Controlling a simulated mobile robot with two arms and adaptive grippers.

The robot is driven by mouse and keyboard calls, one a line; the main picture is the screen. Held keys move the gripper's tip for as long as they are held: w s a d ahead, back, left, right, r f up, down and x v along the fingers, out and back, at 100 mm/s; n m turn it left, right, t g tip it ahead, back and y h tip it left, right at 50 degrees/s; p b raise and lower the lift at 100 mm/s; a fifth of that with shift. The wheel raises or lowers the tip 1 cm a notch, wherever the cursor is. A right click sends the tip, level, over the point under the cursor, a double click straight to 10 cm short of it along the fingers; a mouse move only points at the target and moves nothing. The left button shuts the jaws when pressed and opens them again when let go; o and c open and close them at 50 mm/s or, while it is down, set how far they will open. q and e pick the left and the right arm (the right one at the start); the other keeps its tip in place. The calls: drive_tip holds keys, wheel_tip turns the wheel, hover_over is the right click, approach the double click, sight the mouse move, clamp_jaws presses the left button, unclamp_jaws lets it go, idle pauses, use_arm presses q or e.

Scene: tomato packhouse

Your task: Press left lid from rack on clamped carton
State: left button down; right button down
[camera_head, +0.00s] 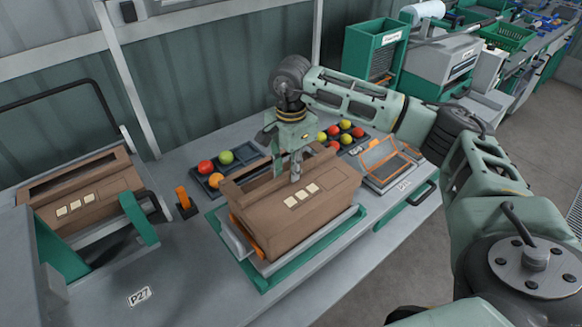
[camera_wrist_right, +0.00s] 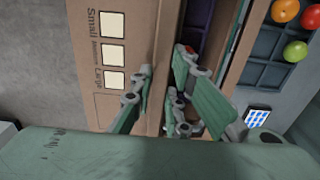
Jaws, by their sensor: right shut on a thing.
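The clamped brown carton (camera_head: 285,226) sits in a grey and green cradle on the bench. Its labelled face bears three pale squares and shows large in the right wrist view (camera_wrist_right: 85,50). My right gripper (camera_head: 296,172) is above it, pointing down, at the long dark opening. In the right wrist view its fingers (camera_wrist_right: 163,92) are shut on a brown cardboard strip, which I take as the lid; the seam between lid and carton is not clear. Another brown labelled cardboard piece (camera_head: 85,200) lies tilted in a rack at the left. My left gripper is not in view.
Dark trays with red, green and orange tomatoes (camera_head: 226,158) stand behind the carton. An orange-framed panel (camera_head: 389,164) is at its right and an orange block (camera_head: 183,197) at its left. The bench front near the P27 label (camera_head: 139,296) is clear.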

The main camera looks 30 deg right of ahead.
drive_tip(key=shift+f+b, duration=1.75)
drive_tip(key=shift+f, duration=0.4)
idle(1.2)
drive_tip(key=c, duration=1.6)
unclamp_jaws()
drive_tip(key=shift+c, duration=0.4)
drive_tip(key=shift+c, duration=1.2)
drive_tip(key=shift+r, duration=0.15)
drive_tip(key=shift+r+p, duration=2.5)
drive_tip(key=shift+r, duration=1.45)
